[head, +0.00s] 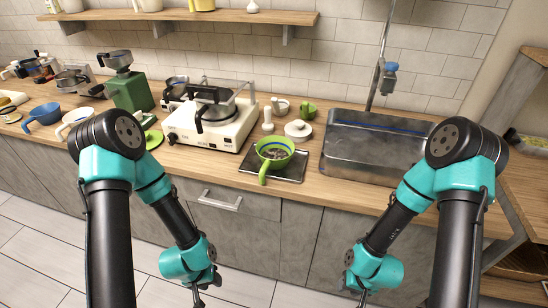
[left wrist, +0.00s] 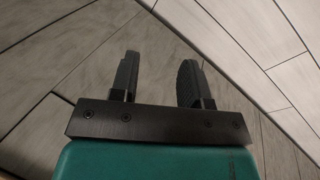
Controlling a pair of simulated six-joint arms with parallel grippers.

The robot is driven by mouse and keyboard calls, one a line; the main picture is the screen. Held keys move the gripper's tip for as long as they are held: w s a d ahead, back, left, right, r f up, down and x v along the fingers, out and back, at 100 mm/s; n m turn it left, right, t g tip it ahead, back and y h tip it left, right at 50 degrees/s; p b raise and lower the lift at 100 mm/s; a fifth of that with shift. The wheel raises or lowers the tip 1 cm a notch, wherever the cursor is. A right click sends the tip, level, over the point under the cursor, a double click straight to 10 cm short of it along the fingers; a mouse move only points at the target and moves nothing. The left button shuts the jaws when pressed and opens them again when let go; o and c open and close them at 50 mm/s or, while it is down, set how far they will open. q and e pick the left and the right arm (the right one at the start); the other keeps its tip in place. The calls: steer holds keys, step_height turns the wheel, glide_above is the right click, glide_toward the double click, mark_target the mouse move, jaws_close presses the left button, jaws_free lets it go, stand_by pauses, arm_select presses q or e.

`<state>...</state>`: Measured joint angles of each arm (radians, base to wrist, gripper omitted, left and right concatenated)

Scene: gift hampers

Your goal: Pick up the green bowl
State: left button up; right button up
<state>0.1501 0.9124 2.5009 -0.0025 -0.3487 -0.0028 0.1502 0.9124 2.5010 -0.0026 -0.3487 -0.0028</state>
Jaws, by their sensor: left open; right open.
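The green bowl (head: 263,171) is in the head view, right of the middle on the counter. It has a green handle pointing toward me, and something dark shows inside it. It sits on a dark square plate (head: 291,173). My left gripper (head: 198,299) hangs in front of the cabinets, below and left of the bowl, well apart from it. In the left wrist view my left gripper (left wrist: 158,78) is open and empty, facing the floor. My right gripper (head: 362,298) is open, low in front of the cabinets, right of the bowl; its fingertips are hard to make out.
A metal sink (head: 370,140) with a tall faucet is right of the bowl. A white stove (head: 207,133) with a dark pot is to its left. A white lidded dish (head: 298,130) and a small green cup (head: 308,110) stand behind it. The wooden counter edge runs in front.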

arm_select(q)
steer(key=o, duration=1.1)
